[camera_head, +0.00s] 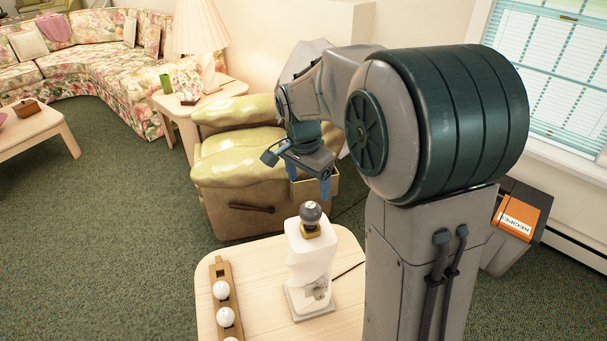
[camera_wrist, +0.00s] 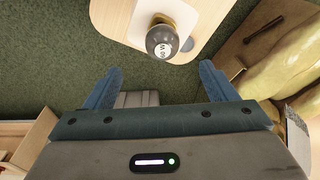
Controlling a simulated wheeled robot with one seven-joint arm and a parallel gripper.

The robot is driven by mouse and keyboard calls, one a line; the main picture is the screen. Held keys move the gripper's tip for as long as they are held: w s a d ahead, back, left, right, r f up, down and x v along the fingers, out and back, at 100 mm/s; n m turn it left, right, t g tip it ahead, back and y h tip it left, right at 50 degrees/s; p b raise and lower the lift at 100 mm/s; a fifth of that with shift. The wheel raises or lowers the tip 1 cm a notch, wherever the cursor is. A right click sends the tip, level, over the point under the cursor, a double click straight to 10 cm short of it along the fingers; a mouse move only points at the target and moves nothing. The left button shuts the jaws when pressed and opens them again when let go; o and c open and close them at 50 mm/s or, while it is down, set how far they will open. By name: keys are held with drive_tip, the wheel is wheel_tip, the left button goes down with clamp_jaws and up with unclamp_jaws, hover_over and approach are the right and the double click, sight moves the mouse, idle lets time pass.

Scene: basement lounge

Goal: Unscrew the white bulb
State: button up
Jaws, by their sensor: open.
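A white lamp base (camera_head: 309,262) stands upright on the light wooden side table (camera_head: 262,262). A dark grey bulb (camera_head: 311,212) sits in the brass-coloured socket at its top. The bulb also shows in the wrist view (camera_wrist: 162,42), with a white printed label on its top. White bulbs (camera_head: 222,290) (camera_head: 226,317) sit in a wooden rack (camera_head: 213,272) left of the lamp. My gripper (camera_head: 309,182) is open and empty, above and beyond the lamp in the head view. In the wrist view the bulb lies ahead of the gap between the blue fingers (camera_wrist: 161,72), apart from them.
A yellow-cushioned armchair (camera_head: 232,176) stands behind the table. A grey bin with an orange recycling label (camera_head: 521,216) is at the right. A floral sofa (camera_head: 95,62) and a shaded table lamp (camera_head: 200,28) are farther back. Green carpet (camera_head: 90,240) is open on the left.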

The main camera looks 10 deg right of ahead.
sight(311, 216)
drive_tip(key=shift+w+f, duration=0.3)
drive_tip(key=shift+f, duration=0.15)
drive_tip(key=f, duration=0.4)
drive_tip(key=d+f+p, duration=0.1)
drive_tip(key=f, duration=0.4)
drive_tip(key=f+p, duration=0.1)
drive_tip(key=f, duration=0.3)
drive_tip(key=shift+w+d+f, duration=0.15)
drive_tip(key=shift+w+d, duration=0.05)
drive_tip(key=shift+w, duration=0.2)
drive_tip(key=c, duration=1)
